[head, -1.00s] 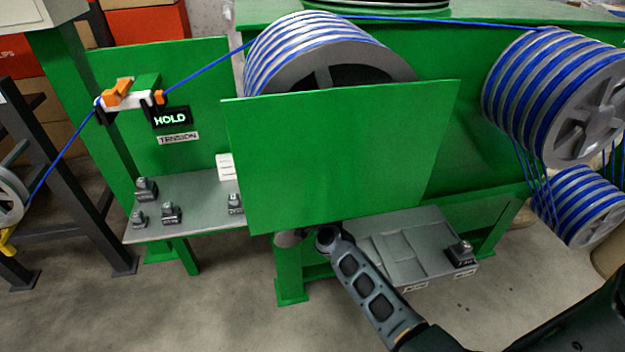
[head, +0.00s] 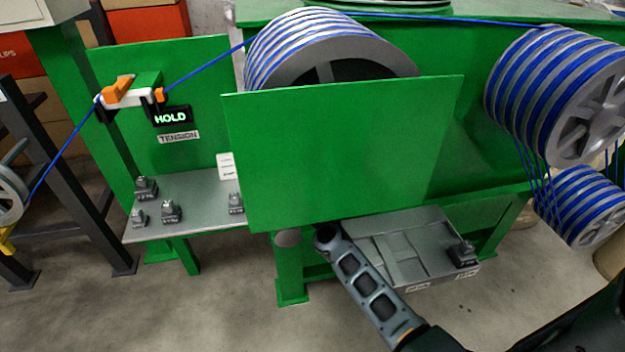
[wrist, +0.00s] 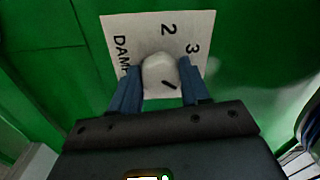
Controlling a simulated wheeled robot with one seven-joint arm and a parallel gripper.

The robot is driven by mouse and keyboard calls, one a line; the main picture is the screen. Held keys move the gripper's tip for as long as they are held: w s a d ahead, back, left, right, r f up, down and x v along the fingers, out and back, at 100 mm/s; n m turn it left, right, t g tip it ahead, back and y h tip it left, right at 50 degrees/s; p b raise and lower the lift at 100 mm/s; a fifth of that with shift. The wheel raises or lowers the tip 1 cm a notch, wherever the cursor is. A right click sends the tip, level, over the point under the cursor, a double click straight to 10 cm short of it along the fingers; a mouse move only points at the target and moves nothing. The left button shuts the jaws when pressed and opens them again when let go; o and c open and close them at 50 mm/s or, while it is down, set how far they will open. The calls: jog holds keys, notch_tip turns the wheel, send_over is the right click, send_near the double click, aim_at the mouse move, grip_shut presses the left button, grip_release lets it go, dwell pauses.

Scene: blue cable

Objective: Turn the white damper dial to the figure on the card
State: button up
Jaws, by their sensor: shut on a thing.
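The white damper dial (wrist: 159,77) is in the wrist view, between the two blue fingers of my gripper (wrist: 160,88), which is shut on it. A short dark mark shows on the dial's face, slanting toward the lower right. Behind it is a pale scale plate (wrist: 143,32) with the figures 2 and 3 and part of a word starting "DAM", all turned in this view. The dial and fingers cover the rest of the scale. In the head view the dial and gripper are hidden. A small white card (head: 226,166) stands by the left shelf; its writing is too small to read.
A green panel (head: 340,150) blocks the head view above my arm. Blue cable runs over drums (head: 322,45) and through a tension unit with a lit HOLD sign (head: 171,116). Small grey weights (head: 171,211) stand on the left shelf (head: 195,190); a grey tray (head: 400,250) sits right.

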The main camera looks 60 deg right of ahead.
jog(key=shift+m, duration=0.8)
jog(key=o, duration=1.1)
jog(key=shift+c, duration=0.2)
jog(key=shift+a, duration=0.1)
jog(key=v, duration=0.7)
jog(key=shift+s+a, duration=0.25)
